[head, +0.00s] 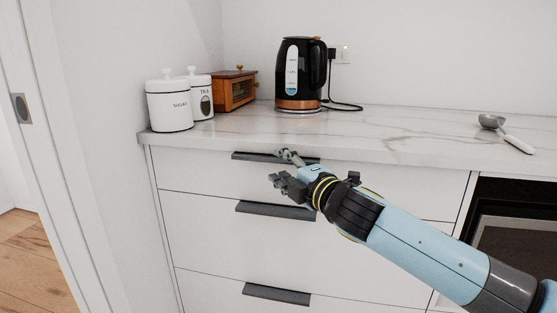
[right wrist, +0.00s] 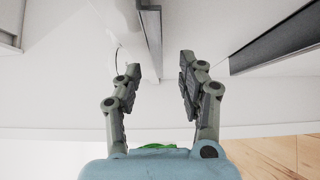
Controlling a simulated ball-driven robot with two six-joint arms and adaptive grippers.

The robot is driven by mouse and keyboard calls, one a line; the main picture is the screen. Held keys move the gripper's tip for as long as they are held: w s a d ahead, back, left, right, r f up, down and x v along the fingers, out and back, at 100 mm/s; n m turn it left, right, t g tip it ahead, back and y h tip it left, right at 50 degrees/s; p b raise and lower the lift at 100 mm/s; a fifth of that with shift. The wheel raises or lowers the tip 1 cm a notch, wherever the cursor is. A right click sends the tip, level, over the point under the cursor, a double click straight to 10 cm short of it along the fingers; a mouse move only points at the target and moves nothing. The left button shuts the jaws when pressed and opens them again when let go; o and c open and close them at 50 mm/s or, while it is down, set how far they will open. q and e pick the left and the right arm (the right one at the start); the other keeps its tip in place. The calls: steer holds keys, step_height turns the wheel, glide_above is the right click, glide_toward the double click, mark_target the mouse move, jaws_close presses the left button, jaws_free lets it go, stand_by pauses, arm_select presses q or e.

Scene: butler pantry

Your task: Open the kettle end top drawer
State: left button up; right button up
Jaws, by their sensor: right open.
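The kettle end top drawer (head: 200,172) is a white front under the marble counter, below the kettle (head: 300,75). It looks closed. Its dark bar handle (head: 252,157) runs along its upper edge, and my right gripper hides part of it. My right gripper (head: 281,168) is open in front of this drawer, its fingers close to the handle. In the right wrist view a grey bar (right wrist: 153,45) lies in the gap between the two spread fingers (right wrist: 160,75). I cannot tell whether they touch it. My left gripper is not in view.
Lower drawers have dark handles (head: 276,210) and (head: 276,293). On the counter (head: 400,140) stand a sugar canister (head: 168,108), a tea canister (head: 201,100), a wooden box (head: 234,91) and a scoop (head: 510,135). A dark appliance (head: 520,225) is at right, a door frame at left.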

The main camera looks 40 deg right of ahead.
steer(key=shift+w+d, duration=0.1)
steer(key=shift+w, duration=0.8)
jaws_close()
